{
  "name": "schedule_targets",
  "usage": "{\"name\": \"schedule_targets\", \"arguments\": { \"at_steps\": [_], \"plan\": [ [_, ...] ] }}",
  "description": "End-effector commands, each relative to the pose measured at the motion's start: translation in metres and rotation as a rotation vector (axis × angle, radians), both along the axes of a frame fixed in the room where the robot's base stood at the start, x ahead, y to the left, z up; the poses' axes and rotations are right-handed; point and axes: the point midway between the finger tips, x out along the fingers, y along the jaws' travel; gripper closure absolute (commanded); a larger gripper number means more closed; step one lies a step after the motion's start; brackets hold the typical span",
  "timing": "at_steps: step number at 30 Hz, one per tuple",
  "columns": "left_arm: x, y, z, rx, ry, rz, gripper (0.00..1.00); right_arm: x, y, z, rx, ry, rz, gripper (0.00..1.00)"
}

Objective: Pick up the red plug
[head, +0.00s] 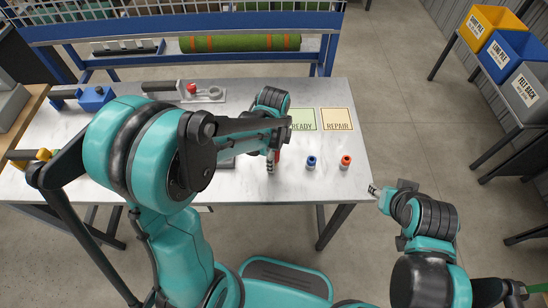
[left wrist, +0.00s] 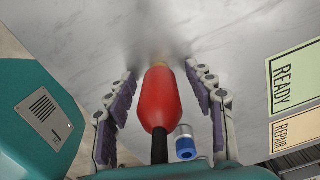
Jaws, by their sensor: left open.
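The red plug (left wrist: 160,98), a rounded red body with a black lower end, is between the fingers of my left gripper (left wrist: 164,95) in the left wrist view. The fingers are open, with a gap on each side of it. In the head view my left gripper (head: 271,160) is low over the table and mostly hides the plug; only a sliver of red shows. My right gripper (head: 375,191) is beyond the table's right edge, away from the plug; its finger opening is too small to judge.
A blue plug (head: 311,162) and an orange plug (head: 345,161) stand on the table right of my left gripper. READY (head: 303,119) and REPAIR (head: 336,119) cards lie behind them. A red-knobbed clamp (head: 191,88) is at the back. Bins (head: 483,25) stand at the far right.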

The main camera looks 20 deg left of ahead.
Motion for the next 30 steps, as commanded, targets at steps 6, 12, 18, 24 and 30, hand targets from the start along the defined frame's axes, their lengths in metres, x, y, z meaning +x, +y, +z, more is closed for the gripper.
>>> {"name": "schedule_targets", "arguments": {
  "at_steps": [6,12,18,24,30],
  "plan": [
    [0.000,0.000,0.000,0.000,0.000,0.000,0.51,0.000,0.000,0.001,0.000,0.000,0.000,0.60],
    [0.000,0.000,0.000,0.000,0.000,0.001,1.00,0.000,0.000,0.001,0.000,0.000,0.000,0.60],
    [0.000,0.000,0.000,0.000,0.000,0.001,1.00,0.000,0.000,0.001,0.000,0.000,0.000,0.60],
    [0.000,0.000,0.005,0.000,0.000,0.001,1.00,0.000,0.000,0.003,0.000,0.000,0.000,0.60],
    [0.000,0.000,0.031,0.000,-0.001,0.000,1.00,0.000,0.000,0.016,0.000,0.000,0.000,0.60]
  ]
}}
